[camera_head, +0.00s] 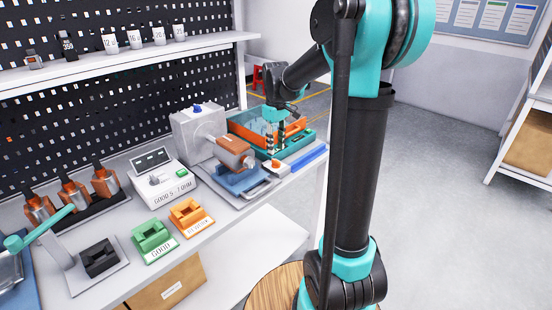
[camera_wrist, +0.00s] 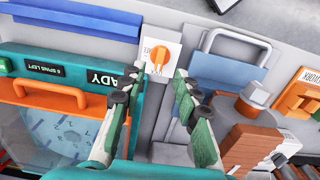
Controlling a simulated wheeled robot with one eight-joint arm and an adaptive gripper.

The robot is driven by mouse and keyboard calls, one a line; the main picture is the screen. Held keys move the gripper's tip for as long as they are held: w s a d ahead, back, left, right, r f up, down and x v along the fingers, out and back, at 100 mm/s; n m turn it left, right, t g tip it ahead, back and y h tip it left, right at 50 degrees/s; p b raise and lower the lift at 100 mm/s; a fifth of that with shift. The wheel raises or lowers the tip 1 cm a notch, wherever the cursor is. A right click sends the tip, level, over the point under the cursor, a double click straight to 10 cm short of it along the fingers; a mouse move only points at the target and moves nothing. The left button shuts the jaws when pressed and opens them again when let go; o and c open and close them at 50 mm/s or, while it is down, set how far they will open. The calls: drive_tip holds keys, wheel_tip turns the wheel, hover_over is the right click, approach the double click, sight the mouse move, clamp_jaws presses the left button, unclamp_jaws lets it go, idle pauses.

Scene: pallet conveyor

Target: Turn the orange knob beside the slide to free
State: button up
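The orange knob (camera_wrist: 159,54) sits on a small white plate with tiny lettering I cannot read. It also shows in the head view (camera_head: 275,163), at the near right corner of the teal machine. A blue part with a grey handle (camera_wrist: 226,68), perhaps the slide, lies just right of the knob plate in the wrist view. My gripper (camera_wrist: 161,71) is open and empty. Its two fingertips are on either side of the knob in that view, and appear above it; I see no contact. In the head view my gripper (camera_head: 276,147) points down over the knob.
The teal machine with an orange handle (camera_wrist: 45,93) is close to my gripper's left in the wrist view. A grey machine with a copper cylinder (camera_head: 232,152) stands left of the knob. Green (camera_head: 152,240) and orange (camera_head: 189,217) trays lie along the bench's front edge.

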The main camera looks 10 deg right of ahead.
sight(276, 161)
wheel_tip(276, 161, down, 6)
drive_tip(key=shift+r, duration=0.1)
idle(0.4)
clamp_jaws()
